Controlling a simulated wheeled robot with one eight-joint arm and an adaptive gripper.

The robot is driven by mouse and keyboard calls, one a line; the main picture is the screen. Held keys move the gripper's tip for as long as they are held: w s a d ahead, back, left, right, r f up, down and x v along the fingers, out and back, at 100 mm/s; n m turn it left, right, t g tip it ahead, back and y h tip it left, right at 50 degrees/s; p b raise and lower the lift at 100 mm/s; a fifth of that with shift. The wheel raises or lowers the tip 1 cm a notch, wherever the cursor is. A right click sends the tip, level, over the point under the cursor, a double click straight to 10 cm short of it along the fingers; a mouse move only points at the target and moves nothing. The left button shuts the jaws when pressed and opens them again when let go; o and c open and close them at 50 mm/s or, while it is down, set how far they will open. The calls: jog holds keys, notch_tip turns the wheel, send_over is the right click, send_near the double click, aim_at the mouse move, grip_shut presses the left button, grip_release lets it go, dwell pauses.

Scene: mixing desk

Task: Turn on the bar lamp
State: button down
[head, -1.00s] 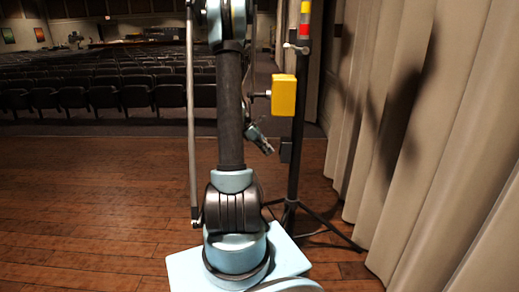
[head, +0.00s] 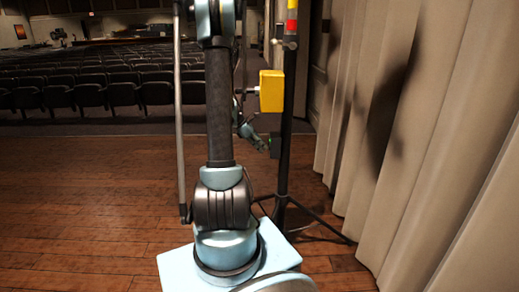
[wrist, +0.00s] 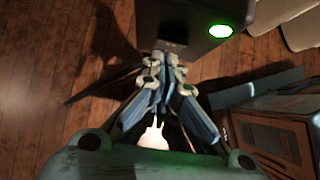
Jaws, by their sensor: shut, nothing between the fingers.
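A black stand (head: 286,110) rises from tripod legs beside the curtain, with red and yellow bands (head: 292,18) at its top; I cannot tell for sure if this is the bar lamp. In the wrist view the dark box (wrist: 185,25) carries a bright green round light (wrist: 220,31). My gripper (head: 264,149) is shut and empty, right at the box. In the wrist view its fingertips (wrist: 162,62) are at the box's near edge; contact is unclear.
A yellow box (head: 271,90) sits higher on the stand. Beige curtains (head: 400,130) hang close on the right. The wooden floor (head: 80,200) is open on the left, with rows of seats (head: 80,90) behind. A brown carton-like object (wrist: 275,135) shows in the wrist view.

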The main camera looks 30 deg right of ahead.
jog(key=shift+r, duration=0.15)
jog(key=shift+r, duration=0.65)
jog(key=w+a+f+v, duration=0.1)
jog(key=a+v, duration=0.1)
jog(key=v, duration=1.1)
jog(key=shift+f, duration=0.45)
